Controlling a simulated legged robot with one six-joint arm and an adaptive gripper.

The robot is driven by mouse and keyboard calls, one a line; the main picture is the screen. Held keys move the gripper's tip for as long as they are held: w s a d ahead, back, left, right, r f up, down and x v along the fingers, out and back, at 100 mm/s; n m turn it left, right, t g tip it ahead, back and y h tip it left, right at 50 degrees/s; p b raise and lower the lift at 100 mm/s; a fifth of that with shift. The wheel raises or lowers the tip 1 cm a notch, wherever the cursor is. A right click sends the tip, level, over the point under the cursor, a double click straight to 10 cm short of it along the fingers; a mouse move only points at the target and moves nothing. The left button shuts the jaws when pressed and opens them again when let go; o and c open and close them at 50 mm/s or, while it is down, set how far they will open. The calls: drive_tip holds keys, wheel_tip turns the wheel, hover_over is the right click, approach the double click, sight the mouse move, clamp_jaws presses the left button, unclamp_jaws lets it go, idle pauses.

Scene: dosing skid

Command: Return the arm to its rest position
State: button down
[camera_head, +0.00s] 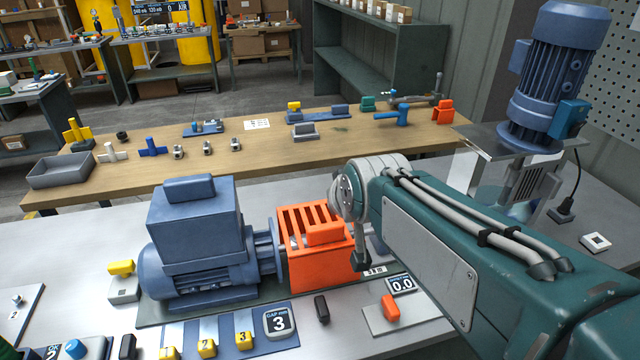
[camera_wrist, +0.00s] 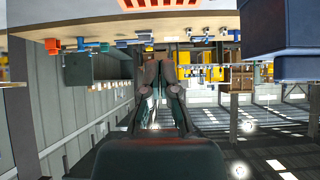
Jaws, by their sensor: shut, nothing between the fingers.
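My arm (camera_head: 430,230) reaches in from the lower right in the head view, over the near grey table. Its grey end joint (camera_head: 350,190) is beside the orange slotted guard. My gripper is not clearly visible in the head view. In the wrist view my gripper (camera_wrist: 162,65) shows its dark fingers together and empty, pointing at the open room. The wrist picture appears upside down, with the tabletop along its top edge. No marker of a rest position is visible.
A blue motor (camera_head: 200,250) and the orange guard (camera_head: 312,245) stand close left of my arm. A tall blue motor unit (camera_head: 555,75) stands behind it at the right. A wooden bench (camera_head: 290,160) with several small parts lies beyond.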

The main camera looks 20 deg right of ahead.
drive_tip(key=shift+s+r, duration=0.15)
drive_tip(key=shift+s, duration=0.6)
drive_tip(key=shift+s+r, duration=0.15)
drive_tip(key=shift+s, duration=0.6)
drive_tip(key=s+f+g, duration=0.1)
drive_tip(key=s+f, duration=0.2)
drive_tip(key=s, duration=0.3)
drive_tip(key=s+f+g, duration=0.2)
drive_tip(key=s+f, duration=0.1)
drive_tip(key=s, duration=0.4)
drive_tip(key=shift+s+g, duration=0.25)
drive_tip(key=shift+g, duration=0.05)
drive_tip(key=shift+a, duration=0.1)
